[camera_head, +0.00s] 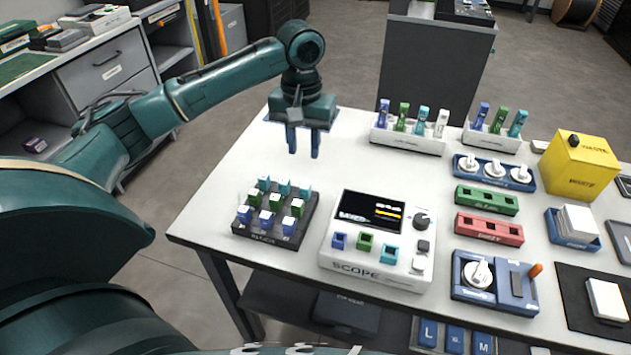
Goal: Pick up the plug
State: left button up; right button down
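My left gripper (303,153) hangs over the back left of the white table, fingers pointing down and spread, with nothing visible between them. The frame does not single out one plug. Several small blue, green and teal plug-like pieces (266,218) with pale tops stand in rows in a dark tray (264,241) at the front left, below the gripper and apart from it. More blue, green, teal and white upright pieces (402,117) stand in white racks (407,138) at the back. My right gripper is not in view.
A white SCOPE box (375,279) with a screen stands right of the dark tray. Green (486,201) and red (488,229) socket blocks, blue knob units (494,174) and a yellow waste box (580,167) fill the right side.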

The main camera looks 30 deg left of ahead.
pick_arm(q)
send_over(305, 186)
jog(key=f, duration=0.7)
jog(key=shift+s+d, duration=0.1)
jog(key=shift+s, duration=0.3)
jog(key=shift+w+f+b, duration=0.2)
jog(key=shift+f, duration=1.25)
jog(key=shift+w+f+b, duration=0.15)
jog(key=shift+w+f, duration=0.05)
jog(key=shift+f, duration=1.2)
jog(key=shift+c, duration=0.5)
jog(key=c, duration=0.5)
jog(key=shift+r, duration=0.1)
notch_tip(305, 186, up, 10)
jog(key=shift+f+p, duration=0.1)
jog(key=shift+p, duration=0.2)
